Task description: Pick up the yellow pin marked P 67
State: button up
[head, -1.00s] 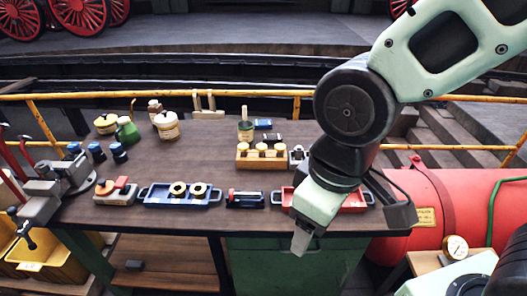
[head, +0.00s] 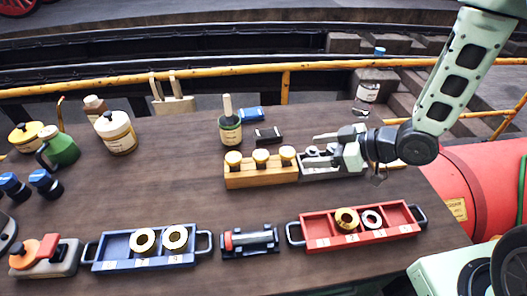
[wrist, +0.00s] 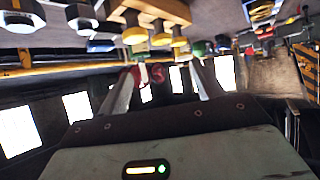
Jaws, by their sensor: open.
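A wooden block (head: 262,174) stands on the bench with three yellow-topped pins in a row: left (head: 233,158), middle (head: 261,156) and right (head: 288,153). I cannot read any marking, so I cannot tell which is P 67. The yellow tops also show near the top of the wrist view (wrist: 160,38). My gripper (head: 322,147) is just right of the block, above a grey metal tray (head: 345,172), pointing left. In the wrist view my gripper (wrist: 160,82) has its fingers apart, with nothing held between them.
A blue tray (head: 115,265) with two rings, a dark fixture (head: 250,241) and a red tray (head: 330,241) with two rings lie along the front. Bare bench lies left of the block.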

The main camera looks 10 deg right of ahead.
jog(key=p, duration=0.4)
send_near(262, 155)
jog(key=x, duration=0.5)
jog(key=shift+w+d+f, duration=0.1)
jog(key=shift+w+d, duration=0.1)
jog(key=p+x, duration=0.3)
jog(key=x, duration=0.1)
jog(key=shift+a, duration=0.5)
jog(key=shift+w+a+f, duration=0.25)
jog(key=shift+f, duration=0.1)
jog(key=c, duration=1.4)
